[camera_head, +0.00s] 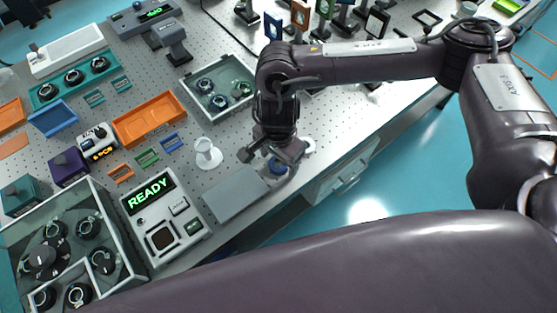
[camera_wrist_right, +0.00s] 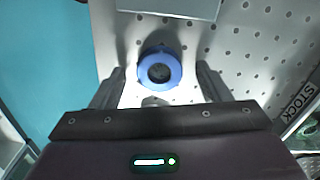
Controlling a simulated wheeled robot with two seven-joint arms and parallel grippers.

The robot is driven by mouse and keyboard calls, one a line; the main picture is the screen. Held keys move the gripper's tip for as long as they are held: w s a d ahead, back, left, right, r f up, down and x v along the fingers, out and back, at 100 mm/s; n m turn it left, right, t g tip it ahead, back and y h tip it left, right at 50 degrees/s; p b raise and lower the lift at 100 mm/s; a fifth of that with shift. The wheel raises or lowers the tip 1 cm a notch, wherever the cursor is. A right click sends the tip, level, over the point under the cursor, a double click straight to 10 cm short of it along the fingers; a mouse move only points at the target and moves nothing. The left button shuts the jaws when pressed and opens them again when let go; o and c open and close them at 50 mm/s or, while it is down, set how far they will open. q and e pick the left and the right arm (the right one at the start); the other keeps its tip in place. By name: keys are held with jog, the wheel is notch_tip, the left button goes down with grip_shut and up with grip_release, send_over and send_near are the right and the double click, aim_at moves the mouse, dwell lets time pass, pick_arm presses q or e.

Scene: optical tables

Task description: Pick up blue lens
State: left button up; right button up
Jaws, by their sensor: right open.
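The blue lens (camera_head: 277,167) sits near the front edge of the optical table, partly hidden by my right gripper (camera_head: 268,160) in the head view. In the right wrist view the blue lens (camera_wrist_right: 160,71) is a blue ring with a dark centre. It lies just ahead of and between the open fingers of my right gripper (camera_wrist_right: 160,82), with a gap on both sides. I cannot tell how far below the fingertips it is. My left gripper is not in view.
A grey plate (camera_head: 236,194) lies left of the lens, and it shows at the top of the wrist view. A white stand (camera_head: 207,154), a READY device (camera_head: 164,217) and a clear-walled tray (camera_head: 217,84) with lenses are nearby. The table edge is close on the right.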

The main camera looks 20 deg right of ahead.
jog(key=shift+f, duration=0.3)
jog(key=shift+c, duration=0.8)
jog(key=c, duration=0.9)
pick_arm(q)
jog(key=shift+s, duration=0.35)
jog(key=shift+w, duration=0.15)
pick_arm(e)
jog(key=shift+r, duration=0.1)
